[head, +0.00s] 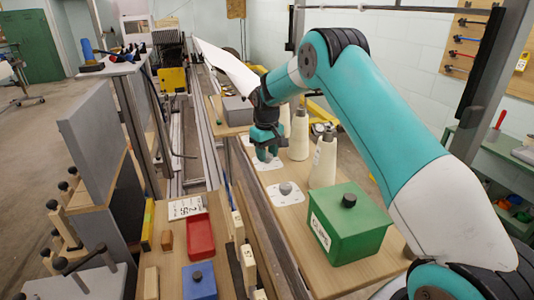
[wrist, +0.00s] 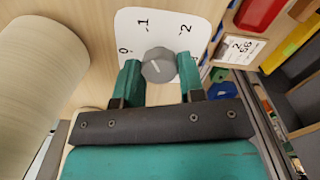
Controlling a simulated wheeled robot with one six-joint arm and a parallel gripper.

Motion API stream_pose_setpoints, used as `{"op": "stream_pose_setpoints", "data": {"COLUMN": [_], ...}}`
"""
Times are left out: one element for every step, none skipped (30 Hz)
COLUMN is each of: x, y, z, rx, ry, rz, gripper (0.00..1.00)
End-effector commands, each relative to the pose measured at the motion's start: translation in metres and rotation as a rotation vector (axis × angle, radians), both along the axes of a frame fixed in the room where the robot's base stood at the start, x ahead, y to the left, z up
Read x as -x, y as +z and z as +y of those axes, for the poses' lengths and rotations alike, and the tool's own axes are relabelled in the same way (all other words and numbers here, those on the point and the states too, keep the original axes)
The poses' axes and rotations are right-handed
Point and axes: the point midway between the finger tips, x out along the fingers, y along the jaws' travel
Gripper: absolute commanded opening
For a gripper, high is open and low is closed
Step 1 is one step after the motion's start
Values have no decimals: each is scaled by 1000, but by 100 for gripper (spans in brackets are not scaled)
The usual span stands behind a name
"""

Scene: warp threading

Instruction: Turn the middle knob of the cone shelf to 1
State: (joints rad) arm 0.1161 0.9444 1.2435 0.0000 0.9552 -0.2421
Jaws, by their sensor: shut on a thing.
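In the wrist view, a grey round knob (wrist: 158,66) sits on a white dial plate (wrist: 163,22) marked 0, 1 and 2. My gripper (wrist: 161,78) has one teal finger on each side of the knob and is shut on it. I cannot tell which number the knob points to. In the head view, my gripper (head: 266,154) reaches down onto a white plate (head: 270,165) on the wooden shelf (head: 262,205), hiding most of its knob. A nearer grey knob (head: 285,188) stands free on its own plate. Part of a farther plate shows behind my gripper.
Cream yarn cones (head: 323,163) stand close to the right of the knobs. A green box (head: 346,222) with a black knob stands at the shelf's near end. A red tray (head: 200,237) and a blue box (head: 199,281) lie on the left bench.

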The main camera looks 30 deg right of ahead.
Motion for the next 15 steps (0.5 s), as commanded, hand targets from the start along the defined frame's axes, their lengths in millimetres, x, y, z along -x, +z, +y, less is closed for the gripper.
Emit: {"op": "stream_pose_setpoints", "data": {"x": [-2,-2,-2,-2,-1,-1,-1,-1,-1,-1,-1,-1,-1,-1,-1], "y": [2,2,2,2,2,2,2,1,1,1,1,1,1,2,4], "z": [0,0,0,-1,0,0,0,0,0,0,0,0,0,0,0], "rx": [1,1,1,1,1,1,0,0,0,0,1,1,1,1,0], "ry": [0,0,0,0,0,0,0,0,0,1,1,1,1,1,1], "rz": [-7,-7,-7,-7,-6,-6,-5,-5,-4,-4,-3,-3,-3,-3,-4], "gripper": [13,39,48,55,62,62,62,62,62,62,62,62,62,62,62]}}
